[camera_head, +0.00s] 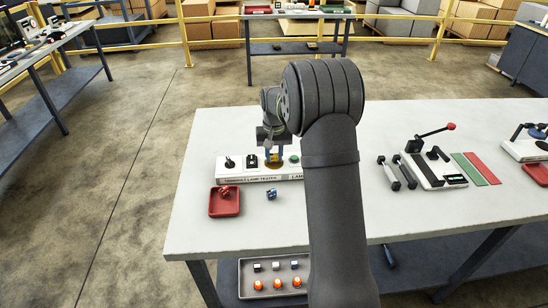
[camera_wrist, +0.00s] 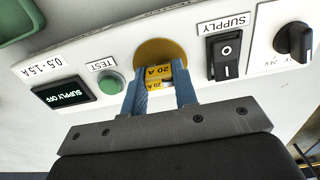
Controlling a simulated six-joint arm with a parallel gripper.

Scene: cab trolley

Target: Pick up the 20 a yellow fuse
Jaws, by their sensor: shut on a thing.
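The 20 A yellow fuse (camera_wrist: 158,73) is between the two blue-grey fingers of my gripper (camera_wrist: 159,88) in the wrist view. Its "20 A" label faces the camera. The fingers are shut on it, one on each side. A round brownish-yellow spot (camera_wrist: 150,47) on the white tester panel lies just beyond the fuse. I cannot tell whether the fuse touches the panel. In the head view my gripper (camera_head: 273,157) is over the tester box (camera_head: 238,175), and the fuse is too small to make out there.
The panel has a green TEST button (camera_wrist: 110,84), a SUPPLY OFF display (camera_wrist: 64,94), a black supply switch (camera_wrist: 225,55) and a black knob (camera_wrist: 293,40). A red tray (camera_head: 224,212) with a red item and a small blue item (camera_head: 271,194) are in front of the tester.

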